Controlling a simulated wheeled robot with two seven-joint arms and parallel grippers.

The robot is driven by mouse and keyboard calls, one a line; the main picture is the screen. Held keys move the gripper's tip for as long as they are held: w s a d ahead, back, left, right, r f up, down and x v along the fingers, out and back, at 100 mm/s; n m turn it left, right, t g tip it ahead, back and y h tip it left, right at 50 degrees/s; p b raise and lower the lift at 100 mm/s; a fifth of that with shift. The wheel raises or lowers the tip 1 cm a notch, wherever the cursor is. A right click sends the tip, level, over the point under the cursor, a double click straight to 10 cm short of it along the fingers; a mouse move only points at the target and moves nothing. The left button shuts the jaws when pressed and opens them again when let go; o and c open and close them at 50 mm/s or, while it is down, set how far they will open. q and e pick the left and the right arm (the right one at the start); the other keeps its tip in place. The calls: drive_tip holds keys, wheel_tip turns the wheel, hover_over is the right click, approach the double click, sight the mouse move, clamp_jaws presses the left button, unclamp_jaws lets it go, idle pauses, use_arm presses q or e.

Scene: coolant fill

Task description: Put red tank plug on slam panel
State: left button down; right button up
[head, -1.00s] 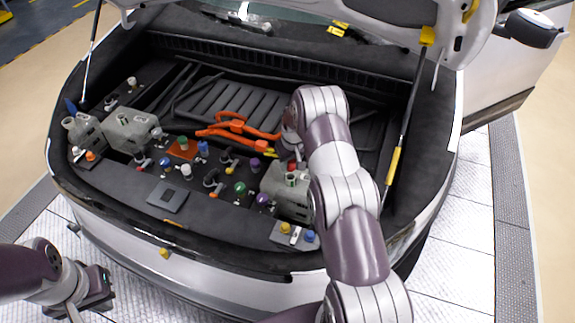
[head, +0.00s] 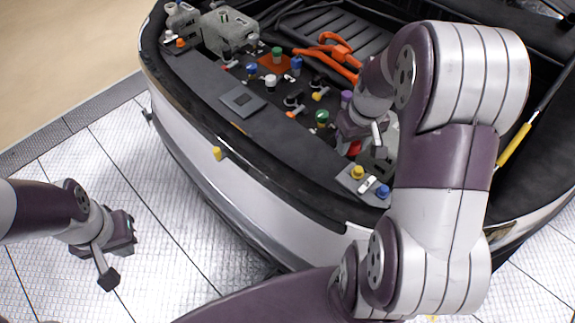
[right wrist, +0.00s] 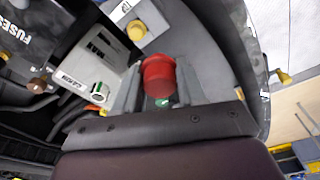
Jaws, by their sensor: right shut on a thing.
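The red tank plug (right wrist: 158,78) is between the two fingers of my right gripper (right wrist: 157,95) in the right wrist view. In the head view my right gripper (head: 360,138) is over the front of the engine bay, and part of the red plug (head: 354,148) shows below it. The dark slam panel (head: 285,146) runs along the car's front edge. The grey coolant tank (head: 378,163) is partly hidden by my right arm; in the right wrist view the tank (right wrist: 90,68) is left of the plug. My left gripper (head: 109,262) is away from the car at lower left; its opening is unclear.
A small plate with a yellow cap (head: 358,173) and a blue cap (head: 383,191) is at the panel's right end. Several coloured caps stand behind the panel, including a green one (head: 322,118). Orange cables (head: 338,52) lie farther back. A grey square plate (head: 243,101) lies on the panel.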

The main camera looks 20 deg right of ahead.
drive_tip(key=shift+a+f+n, duration=0.4)
drive_tip(key=shift+a+f, duration=0.25)
drive_tip(key=shift+a, duration=0.1)
drive_tip(key=p, duration=0.2)
hover_over(305, 158)
drive_tip(key=f, duration=0.6)
drive_tip(key=shift+s+f, duration=0.3)
drive_tip(key=shift+f, duration=0.05)
wheel_tip(305, 158, down, 4)
drive_tip(key=shift+r, duration=0.15)
drive_tip(key=shift+a+f, duration=0.1)
drive_tip(key=shift+f, duration=0.15)
drive_tip(key=o, duration=0.8)
drive_tip(key=shift+o, duration=0.2)
